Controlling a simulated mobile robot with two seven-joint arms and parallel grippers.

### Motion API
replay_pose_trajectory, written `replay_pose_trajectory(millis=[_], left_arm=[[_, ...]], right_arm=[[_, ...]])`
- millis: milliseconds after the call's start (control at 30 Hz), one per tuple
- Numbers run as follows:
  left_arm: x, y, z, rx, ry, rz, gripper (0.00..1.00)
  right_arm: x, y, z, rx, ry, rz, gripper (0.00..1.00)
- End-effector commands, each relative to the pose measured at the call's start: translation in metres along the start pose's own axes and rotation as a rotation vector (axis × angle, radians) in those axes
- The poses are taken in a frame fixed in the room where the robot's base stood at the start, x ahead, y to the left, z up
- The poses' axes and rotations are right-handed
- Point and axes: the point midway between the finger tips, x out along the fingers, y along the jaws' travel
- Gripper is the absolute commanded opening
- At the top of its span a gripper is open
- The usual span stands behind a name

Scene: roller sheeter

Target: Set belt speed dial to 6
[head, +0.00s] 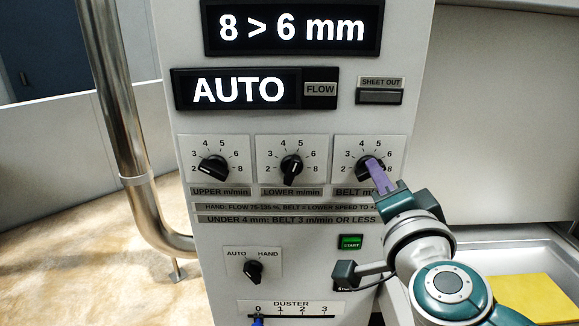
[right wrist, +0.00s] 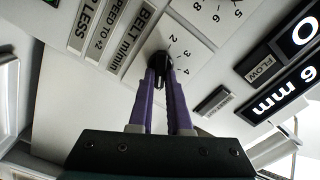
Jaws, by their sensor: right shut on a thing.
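The belt speed dial (head: 367,167) is a black knob, the rightmost of three in a row on the white panel, above the label BELT m/min. My right gripper (head: 374,168) reaches it from the lower right. Its purple fingers are shut on the knob and cover part of it and part of its scale. In the right wrist view the knob (right wrist: 160,62) sits between the two fingertips (right wrist: 160,73), with the numerals 2, 3 and 4 close by. The number the pointer faces is hard to tell. My left gripper is not in view.
The upper dial (head: 213,167) and lower dial (head: 291,167) are to the left. A green START button (head: 350,242) and the AUTO/HAND knob (head: 253,270) are below. Displays read "8 > 6 mm" (head: 291,28) and AUTO (head: 238,89). A metal pipe (head: 118,110) stands left of the panel.

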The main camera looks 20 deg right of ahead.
Motion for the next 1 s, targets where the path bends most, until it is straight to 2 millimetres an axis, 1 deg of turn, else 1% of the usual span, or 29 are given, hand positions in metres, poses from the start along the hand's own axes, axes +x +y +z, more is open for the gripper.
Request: replay_pose_trajectory(millis=[33, 200, 300, 567, 667, 767, 900, 1000], left_arm=[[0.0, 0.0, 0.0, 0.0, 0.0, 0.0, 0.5], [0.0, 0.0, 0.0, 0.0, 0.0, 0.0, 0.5], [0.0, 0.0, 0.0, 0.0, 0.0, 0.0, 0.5], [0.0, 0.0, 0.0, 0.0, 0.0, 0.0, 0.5], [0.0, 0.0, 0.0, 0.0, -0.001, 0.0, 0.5], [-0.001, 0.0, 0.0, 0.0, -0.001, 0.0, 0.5], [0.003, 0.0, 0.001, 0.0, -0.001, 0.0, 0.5], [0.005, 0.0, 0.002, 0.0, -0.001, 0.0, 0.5]], right_arm=[[0.0, 0.0, 0.0, 0.0, 0.001, -0.001, 0.18], [0.0, 0.0, 0.0, -0.001, 0.0, -0.001, 0.38], [0.0, 0.0, 0.0, -0.001, 0.0, 0.0, 0.46], [-0.002, 0.0, 0.0, -0.001, 0.0, 0.0, 0.46], [-0.012, 0.001, 0.001, 0.0, -0.001, 0.001, 0.46], [-0.029, 0.001, 0.0, 0.001, -0.001, 0.003, 0.46], [-0.058, 0.002, 0.001, 0.001, -0.001, 0.003, 0.46], [-0.076, 0.002, 0.001, 0.0, 0.0, 0.003, 0.46]])
